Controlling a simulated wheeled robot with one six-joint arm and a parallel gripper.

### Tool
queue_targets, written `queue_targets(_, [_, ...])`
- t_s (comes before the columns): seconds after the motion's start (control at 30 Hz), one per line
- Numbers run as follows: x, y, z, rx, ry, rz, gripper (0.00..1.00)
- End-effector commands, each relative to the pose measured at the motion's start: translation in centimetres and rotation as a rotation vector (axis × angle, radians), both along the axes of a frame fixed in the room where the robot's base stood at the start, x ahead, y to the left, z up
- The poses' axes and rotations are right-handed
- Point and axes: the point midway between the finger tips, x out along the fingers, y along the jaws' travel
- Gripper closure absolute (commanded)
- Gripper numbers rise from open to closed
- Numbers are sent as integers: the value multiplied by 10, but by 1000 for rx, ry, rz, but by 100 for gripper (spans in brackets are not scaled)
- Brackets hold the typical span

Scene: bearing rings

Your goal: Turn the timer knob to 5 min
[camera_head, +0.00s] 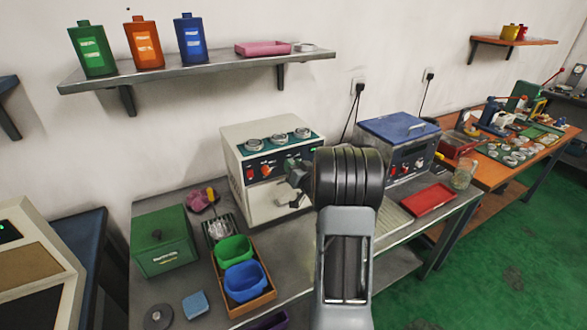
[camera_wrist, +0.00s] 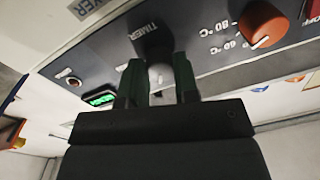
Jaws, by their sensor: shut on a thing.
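The timer knob (camera_wrist: 157,44) is a dark knob on the grey front panel of a white machine (camera_head: 236,150), beside the printed word TIMER. My gripper (camera_wrist: 158,82) is shut on it, with one dark green finger on each side. My fingers hide much of the knob, and its pointer and minute marks cannot be read. A small lit green display (camera_wrist: 100,99) is left of the fingers; its digits are not legible. In the head view my gripper (camera_head: 293,180) is at the right part of the machine's front, and my arm covers the machine's right edge.
An orange temperature knob (camera_wrist: 262,22) with 60 and 80 °C marks is on the same panel, right of my gripper. A blue-topped machine (camera_head: 398,135) stands to the right. A wooden tray (camera_head: 262,300) with green and blue bowls, and a green box (camera_head: 163,240), stand to the left.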

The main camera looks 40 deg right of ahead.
Motion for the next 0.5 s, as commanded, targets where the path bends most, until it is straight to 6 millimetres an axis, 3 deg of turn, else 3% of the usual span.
queue_targets(0.5, [0, 0, 0, 397, -55, 0, 95])
